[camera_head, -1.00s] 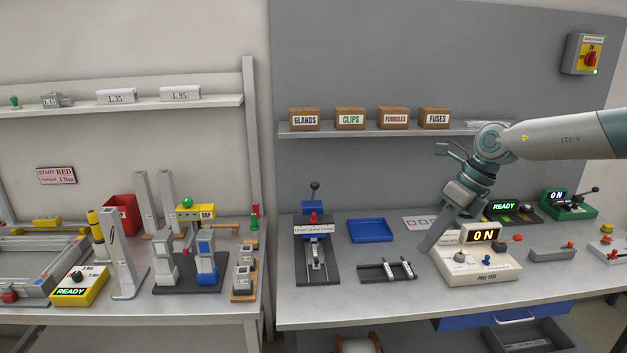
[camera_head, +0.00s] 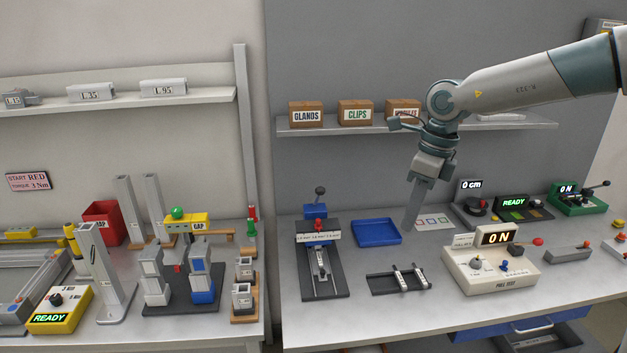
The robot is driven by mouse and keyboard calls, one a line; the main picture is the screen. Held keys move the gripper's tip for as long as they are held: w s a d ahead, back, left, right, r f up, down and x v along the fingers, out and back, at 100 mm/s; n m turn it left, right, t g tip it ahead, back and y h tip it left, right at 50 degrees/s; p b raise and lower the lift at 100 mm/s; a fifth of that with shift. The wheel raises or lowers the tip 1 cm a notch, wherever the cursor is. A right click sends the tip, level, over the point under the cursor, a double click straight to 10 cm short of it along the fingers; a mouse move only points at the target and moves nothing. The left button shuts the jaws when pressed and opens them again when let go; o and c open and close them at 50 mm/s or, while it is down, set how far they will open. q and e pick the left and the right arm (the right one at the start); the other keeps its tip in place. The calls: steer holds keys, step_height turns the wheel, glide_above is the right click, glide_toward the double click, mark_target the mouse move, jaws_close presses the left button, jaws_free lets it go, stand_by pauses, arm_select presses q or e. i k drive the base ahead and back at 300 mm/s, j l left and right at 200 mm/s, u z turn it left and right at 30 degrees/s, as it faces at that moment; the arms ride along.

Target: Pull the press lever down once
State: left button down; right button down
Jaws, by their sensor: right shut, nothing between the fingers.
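The press (camera_head: 318,262) stands on the grey bench in the centre of the head view, with a dark base, a red part and a white labelled bar. Its lever (camera_head: 319,198) points up at the back and ends in a dark ball knob. My right gripper (camera_head: 407,226) points down, shut and empty, to the right of the press and clear of the lever. Its tips show beside the right edge of the blue tray; whether they touch the bench I cannot tell. My left gripper is not in view.
The blue tray (camera_head: 377,241) lies between the press and my gripper. A dark rack (camera_head: 385,282) and a white pull-test box (camera_head: 468,273) reading "ON" stand nearer the front. A green box with a lever (camera_head: 577,205) is far right. A shelf (camera_head: 345,127) with labelled boxes hangs behind.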

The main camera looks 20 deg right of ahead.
mark_target(320, 190)
steer(key=i, duration=1.45)
